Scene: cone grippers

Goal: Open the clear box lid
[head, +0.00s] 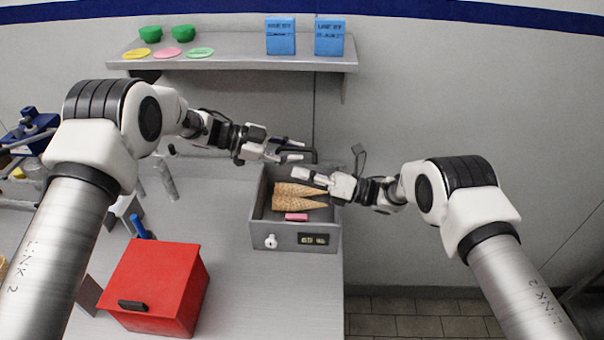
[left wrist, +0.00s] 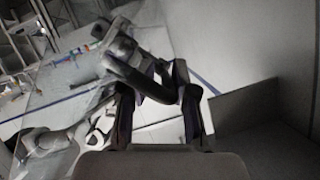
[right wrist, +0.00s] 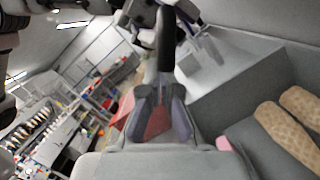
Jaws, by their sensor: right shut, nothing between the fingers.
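The grey box (head: 263,222) stands at the table's right side with waffle cones (head: 300,197) and a pink block (head: 296,217) inside. Its clear lid is hard to make out; a pale see-through pane (left wrist: 75,95) shows in the left wrist view. A black handle (head: 310,155) is at the box's back edge. My left gripper (head: 290,150) has its fingers apart beside the handle, which crosses before them (left wrist: 150,85) in the left wrist view. My right gripper (head: 305,176) is shut and empty above the box's back part; a dark bar (right wrist: 165,40) shows beyond its tips.
A red box (head: 150,280) with a black handle stands at the table's front left. A shelf (head: 235,62) on the wall behind holds blue boxes (head: 280,36), green bowls (head: 183,33) and coloured discs. The table between the red and grey boxes is clear.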

